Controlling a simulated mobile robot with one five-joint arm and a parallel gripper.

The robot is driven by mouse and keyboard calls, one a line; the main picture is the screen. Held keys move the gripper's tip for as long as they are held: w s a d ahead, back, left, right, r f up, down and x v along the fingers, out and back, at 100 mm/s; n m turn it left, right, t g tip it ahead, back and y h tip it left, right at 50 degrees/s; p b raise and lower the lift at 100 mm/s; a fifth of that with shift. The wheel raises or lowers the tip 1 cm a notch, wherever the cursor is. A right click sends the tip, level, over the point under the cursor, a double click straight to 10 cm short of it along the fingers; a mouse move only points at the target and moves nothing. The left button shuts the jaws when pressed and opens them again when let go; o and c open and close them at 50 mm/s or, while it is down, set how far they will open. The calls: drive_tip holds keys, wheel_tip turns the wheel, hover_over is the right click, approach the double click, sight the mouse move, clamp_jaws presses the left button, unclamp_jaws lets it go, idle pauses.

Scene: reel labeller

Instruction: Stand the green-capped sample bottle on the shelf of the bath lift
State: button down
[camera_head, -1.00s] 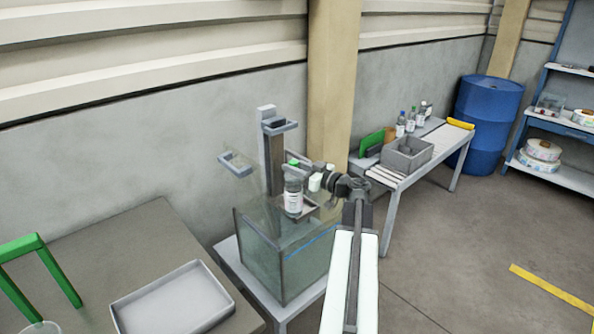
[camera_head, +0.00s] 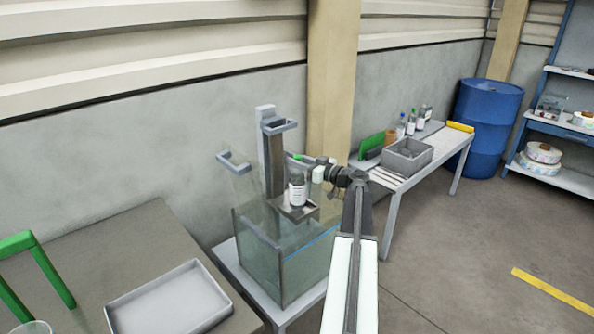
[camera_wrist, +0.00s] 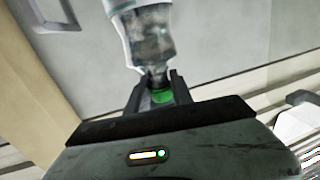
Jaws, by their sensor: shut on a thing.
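The sample bottle (camera_head: 297,193) is upright, with a white label and a green cap (camera_head: 299,157). In the wrist view, which looks upside down, the clear bottle (camera_wrist: 150,38) extends from between my fingers, with the green cap (camera_wrist: 161,96) between them. My gripper (camera_head: 318,170) comes from the right and is shut on the bottle at its cap end. The bath lift (camera_head: 272,160) is a grey column at the glass bath. Its small shelf (camera_head: 300,214) shows directly under the bottle's base; I cannot tell whether they touch.
The glass bath (camera_head: 257,262) stands on a low table below the lift. Grey brackets (camera_head: 234,161) stick out near the column. A grey tray (camera_head: 170,300) and a green frame (camera_head: 45,265) are at left. A bench with a grey crate (camera_head: 407,156) is at right.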

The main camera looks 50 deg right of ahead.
drive_tip(key=shift+f+b, duration=0.55)
drive_tip(key=shift+f, duration=0.45)
drive_tip(key=c, duration=1.1)
unclamp_jaws()
drive_tip(key=shift+r, duration=0.1)
drive_tip(key=shift+s+r, duration=0.15)
drive_tip(key=shift+s, duration=0.15)
drive_tip(key=s, duration=0.3)
drive_tip(key=s+d, duration=0.1)
drive_tip(key=s, duration=0.7)
drive_tip(key=shift+s+d, duration=0.2)
